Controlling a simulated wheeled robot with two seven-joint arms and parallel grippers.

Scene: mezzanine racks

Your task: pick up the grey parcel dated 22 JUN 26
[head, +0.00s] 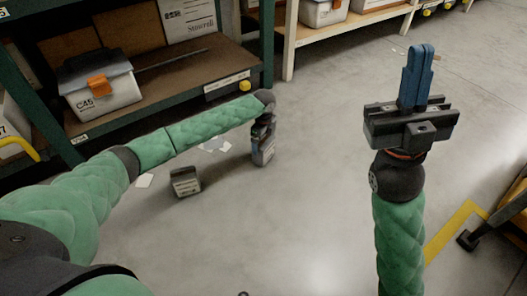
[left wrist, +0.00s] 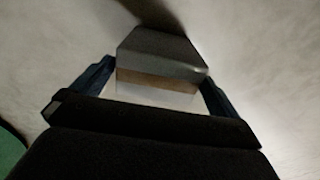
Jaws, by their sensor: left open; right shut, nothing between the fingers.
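A grey parcel (head: 265,153) stands on the floor right under my left gripper (head: 263,131), which points down and partly hides it. In the left wrist view the parcel (left wrist: 160,60) lies between the two blue fingers of the open left gripper (left wrist: 157,80). I cannot tell whether either finger touches it. A second small grey parcel (head: 185,183) with a pale label stands on the floor to the left, apart from the gripper. Both labels are too small to read, so I cannot tell the dates. My right gripper (head: 417,77) is raised at the right, its blue fingers together and empty.
A green-framed rack (head: 216,73) with a grey case with an orange latch (head: 98,85) and boxes stands at the left. White papers (head: 145,181) lie on the floor. Dark and yellow equipment (head: 497,220) stands at the right. The middle floor is clear.

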